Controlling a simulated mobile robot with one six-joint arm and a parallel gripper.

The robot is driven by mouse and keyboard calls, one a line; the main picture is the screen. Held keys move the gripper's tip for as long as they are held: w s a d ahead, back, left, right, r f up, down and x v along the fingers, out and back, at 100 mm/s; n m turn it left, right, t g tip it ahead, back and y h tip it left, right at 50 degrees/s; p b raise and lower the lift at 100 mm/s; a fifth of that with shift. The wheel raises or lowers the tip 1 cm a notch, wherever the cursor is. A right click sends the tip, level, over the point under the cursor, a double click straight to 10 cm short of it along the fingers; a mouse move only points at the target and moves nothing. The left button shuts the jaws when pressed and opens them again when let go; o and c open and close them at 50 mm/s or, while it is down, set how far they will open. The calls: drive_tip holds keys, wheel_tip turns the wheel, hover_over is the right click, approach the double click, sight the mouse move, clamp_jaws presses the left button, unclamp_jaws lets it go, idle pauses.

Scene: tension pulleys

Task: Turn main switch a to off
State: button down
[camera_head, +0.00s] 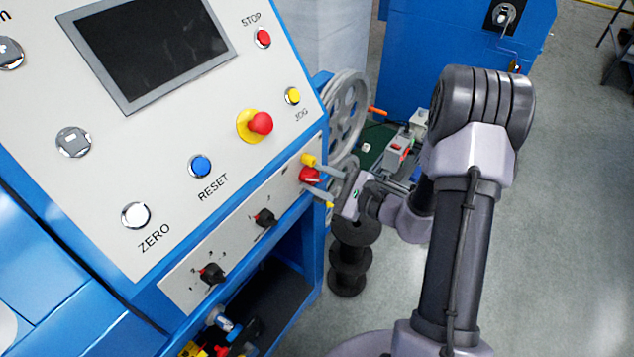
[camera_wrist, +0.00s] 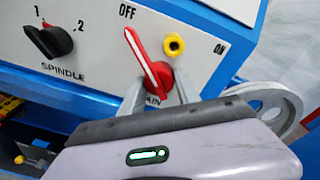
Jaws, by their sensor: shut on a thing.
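Main switch a is a red knob with a white stripe on the grey lower panel; it shows in the head view (camera_head: 310,175) and the wrist view (camera_wrist: 149,62). Its stripe points up and left, toward the OFF label (camera_wrist: 127,12); the ON label (camera_wrist: 220,47) is to the right. My gripper (camera_head: 320,183) reaches the switch from the right, its fingers on either side of the knob's lower part, shut on it. The fingers also show in the wrist view (camera_wrist: 158,90). The label below the knob is partly hidden by my gripper.
A yellow round fitting (camera_wrist: 174,44) sits just right of the switch. The black spindle knob (camera_wrist: 52,41) is to its left. Above are the red emergency button (camera_head: 261,123) and blue RESET button (camera_head: 200,166). A grey pulley wheel (camera_head: 347,108) stands behind the panel's edge.

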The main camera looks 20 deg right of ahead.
idle(0.6)
drive_tip(key=c, duration=0.9)
unclamp_jaws()
drive_tip(key=p+v, duration=0.3)
drive_tip(key=v, duration=1.4)
drive_tip(key=shift+s+d+r, duration=0.1)
drive_tip(key=shift+s+r, duration=0.05)
drive_tip(key=shift+s, duration=0.05)
